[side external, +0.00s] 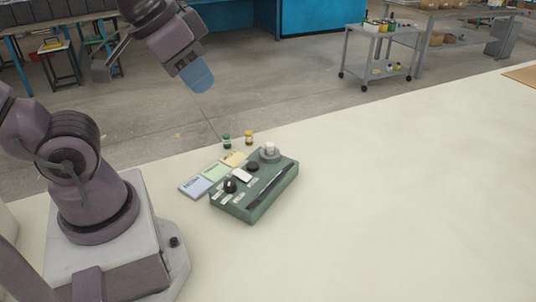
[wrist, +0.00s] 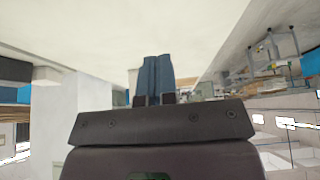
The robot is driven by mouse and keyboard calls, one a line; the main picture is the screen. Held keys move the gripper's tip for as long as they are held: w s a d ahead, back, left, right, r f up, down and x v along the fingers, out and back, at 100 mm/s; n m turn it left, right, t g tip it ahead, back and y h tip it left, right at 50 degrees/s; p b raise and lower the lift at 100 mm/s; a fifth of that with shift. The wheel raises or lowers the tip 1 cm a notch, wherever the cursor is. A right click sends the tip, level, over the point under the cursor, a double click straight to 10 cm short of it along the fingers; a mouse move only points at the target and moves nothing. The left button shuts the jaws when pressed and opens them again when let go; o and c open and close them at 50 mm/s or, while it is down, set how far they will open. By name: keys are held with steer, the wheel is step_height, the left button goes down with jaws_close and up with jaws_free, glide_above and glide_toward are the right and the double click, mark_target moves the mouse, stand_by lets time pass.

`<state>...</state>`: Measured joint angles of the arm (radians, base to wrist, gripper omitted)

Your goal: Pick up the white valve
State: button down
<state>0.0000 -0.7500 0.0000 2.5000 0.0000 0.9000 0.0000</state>
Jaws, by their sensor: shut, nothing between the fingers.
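The white valve is most likely the small white cap (side external: 269,147) on a round grey base at the far right corner of the green box (side external: 262,205); it is too small to be certain. My gripper (side external: 203,86) is high above the table, up and to the left of the box, well apart from the white piece. Its blue fingers are together and empty. In the wrist view the fingers (wrist: 153,78) are also pressed together with nothing between them. I cannot make out the white piece in the wrist view.
A green bottle (side external: 227,141) and a yellow bottle (side external: 249,138) stand behind.

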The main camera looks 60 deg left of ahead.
stand_by(0.4)
steer(key=c, duration=0.8)
jaws_free()
steer(key=shift+c, duration=0.2)
steer(key=n+g, duration=0.6)
steer(key=n, duration=1.6)
glide_toward(270, 144)
step_height(270, 144, down, 9)
steer(key=shift+s+a+f, duration=0.1)
steer(key=shift+f, duration=0.15)
